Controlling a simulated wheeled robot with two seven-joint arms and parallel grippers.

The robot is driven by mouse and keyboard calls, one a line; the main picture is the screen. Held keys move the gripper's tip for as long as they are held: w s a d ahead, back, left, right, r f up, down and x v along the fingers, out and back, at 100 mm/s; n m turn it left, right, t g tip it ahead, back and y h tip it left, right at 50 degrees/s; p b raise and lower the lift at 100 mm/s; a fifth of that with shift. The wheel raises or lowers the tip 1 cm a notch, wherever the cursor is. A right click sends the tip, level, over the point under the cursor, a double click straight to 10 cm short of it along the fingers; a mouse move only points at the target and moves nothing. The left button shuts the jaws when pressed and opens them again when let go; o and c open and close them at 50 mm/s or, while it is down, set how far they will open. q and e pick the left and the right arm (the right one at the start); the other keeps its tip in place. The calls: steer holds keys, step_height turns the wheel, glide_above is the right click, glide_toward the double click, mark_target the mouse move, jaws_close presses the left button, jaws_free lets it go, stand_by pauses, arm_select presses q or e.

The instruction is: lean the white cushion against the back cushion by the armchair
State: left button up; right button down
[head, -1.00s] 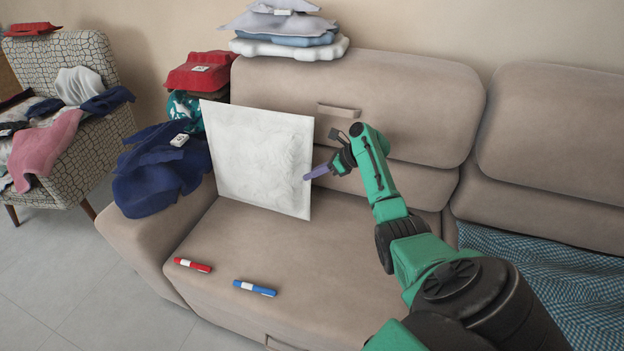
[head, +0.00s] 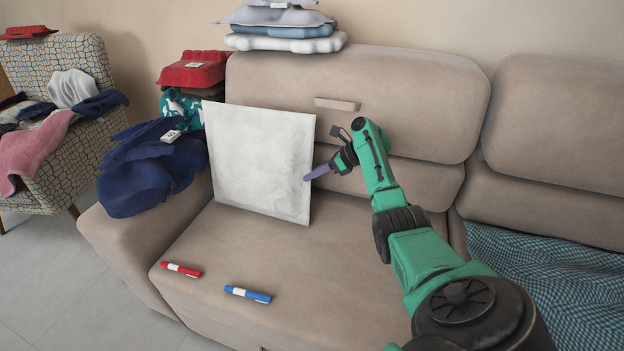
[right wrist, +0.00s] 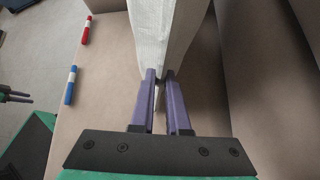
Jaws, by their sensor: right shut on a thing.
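The white cushion (head: 258,165) is a square that stands on its lower edge on the left sofa seat (head: 265,275). It is in front of the beige back cushion (head: 400,95); whether its rear touches that cushion is hidden. My right gripper (head: 310,176) is shut on the cushion's right edge. The right wrist view shows its purple fingers (right wrist: 165,78) on both sides of the white cushion's edge (right wrist: 165,40). The patterned armchair (head: 75,165) stands at the left. Purple fingers of my left gripper (right wrist: 15,97) show small at the left of the right wrist view.
A red marker (head: 181,270) and a blue marker (head: 248,294) lie on the seat front. Dark blue cloth (head: 145,175) drapes over the left armrest beside the cushion. Folded items (head: 285,30) are stacked on the backrest. A checked blue cloth (head: 530,285) covers the right seat.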

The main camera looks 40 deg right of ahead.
steer(key=shift+d, duration=0.1)
steer(key=c, duration=0.8)
jaws_free()
steer(key=shift+c, duration=0.2)
arm_select(q)
steer(key=shift+w+r, duration=0.25)
steer(key=shift+r, duration=0.1)
arm_select(e)
steer(key=shift+f, duration=0.1)
arm_select(q)
steer(key=s+a+f+p, duration=0.1)
steer(key=s+f+p, duration=0.2)
steer(key=s+f, duration=0.2)
steer(key=shift+s+a, duration=0.3)
arm_select(e)
steer(key=v, duration=1.4)
steer(key=shift+s+d, duration=0.15)
